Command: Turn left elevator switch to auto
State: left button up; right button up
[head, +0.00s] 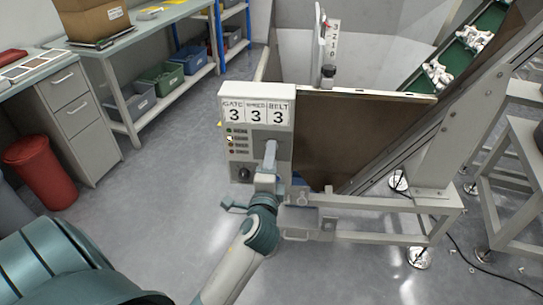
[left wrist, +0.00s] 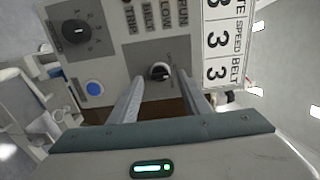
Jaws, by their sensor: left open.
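The elevator control box (head: 285,148) is a pale panel with a "GATE SPEED BELT" sign reading 3 3 3. In the left wrist view, a small black rotary switch (left wrist: 160,71) sits on a grey plate; its label is too small to read. My left gripper (head: 270,152) is in front of the box and hides part of its face. In the left wrist view, the left gripper (left wrist: 159,84) is open, with one finger on each side of this switch. I cannot tell whether they touch it. My right gripper is out of view.
A larger black dial (left wrist: 76,32) and a blue button (left wrist: 95,88) are beside the switch. The hopper's brown panel (head: 350,135) and the green conveyor (head: 463,50) are to the right. A red bin (head: 42,172) and a shelf bench (head: 130,50) stand left. Floor between is clear.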

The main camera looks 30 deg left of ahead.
pick_arm(q)
jog(key=b+v, duration=0.1)
jog(key=v, duration=0.9)
jog(key=shift+s+d, duration=0.15)
jog(key=shift+s, duration=0.15)
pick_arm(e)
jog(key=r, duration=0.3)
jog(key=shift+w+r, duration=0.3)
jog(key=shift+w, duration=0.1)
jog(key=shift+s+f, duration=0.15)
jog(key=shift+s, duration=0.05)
